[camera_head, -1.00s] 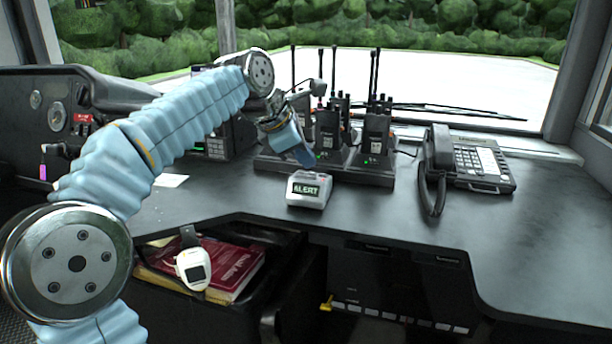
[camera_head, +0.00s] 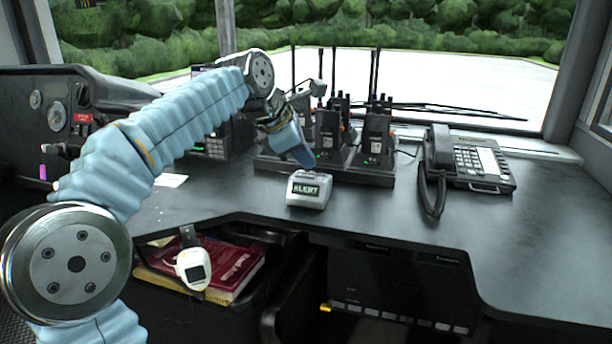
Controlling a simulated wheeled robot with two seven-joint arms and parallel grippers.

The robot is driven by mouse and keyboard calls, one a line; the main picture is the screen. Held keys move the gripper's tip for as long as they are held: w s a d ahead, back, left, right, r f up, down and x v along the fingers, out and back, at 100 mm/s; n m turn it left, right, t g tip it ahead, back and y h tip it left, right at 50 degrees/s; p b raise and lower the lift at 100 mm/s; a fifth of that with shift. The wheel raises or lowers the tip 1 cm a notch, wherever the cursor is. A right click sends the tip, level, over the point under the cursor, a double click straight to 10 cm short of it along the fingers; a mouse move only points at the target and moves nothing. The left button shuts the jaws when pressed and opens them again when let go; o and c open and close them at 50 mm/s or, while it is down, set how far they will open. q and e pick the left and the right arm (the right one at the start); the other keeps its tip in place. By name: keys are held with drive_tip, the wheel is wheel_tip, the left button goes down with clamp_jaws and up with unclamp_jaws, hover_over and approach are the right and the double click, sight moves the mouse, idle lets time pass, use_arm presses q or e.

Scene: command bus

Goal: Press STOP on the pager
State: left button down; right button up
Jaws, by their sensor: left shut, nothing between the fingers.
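The pager (camera_head: 308,190) is a small light-grey box with a dark screen that reads ALERT. It sits on the black desk a little right of the middle of the view. My left gripper (camera_head: 309,164) is shut and empty, pointing down at the pager's top from behind it. Its tip is at or just above the top edge; I cannot tell whether it touches. Any STOP button on the top is too small or hidden to make out. My right gripper is not in view.
Several radios (camera_head: 376,140) stand in a charger right behind the pager. A desk phone (camera_head: 470,160) is to the right.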

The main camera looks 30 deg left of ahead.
sight(305, 175)
use_arm(q)
drive_tip(key=shift+s+f, duration=0.1)
drive_tip(key=shift+f, duration=0.25)
drive_tip(key=shift+f+b, duration=0.3)
idle(0.5)
drive_tip(key=shift+r, duration=0.1)
drive_tip(key=shift+r+p, duration=0.65)
drive_tip(key=shift+p, duration=0.35)
drive_tip(key=r+p, duration=0.3)
drive_tip(key=shift+w, duration=0.3)
drive_tip(key=shift+w+a+r+p, duration=0.1)
drive_tip(key=shift+w+r+p, duration=0.1)
drive_tip(key=shift+r+p, duration=0.55)
drive_tip(key=shift+r, duration=0.2)
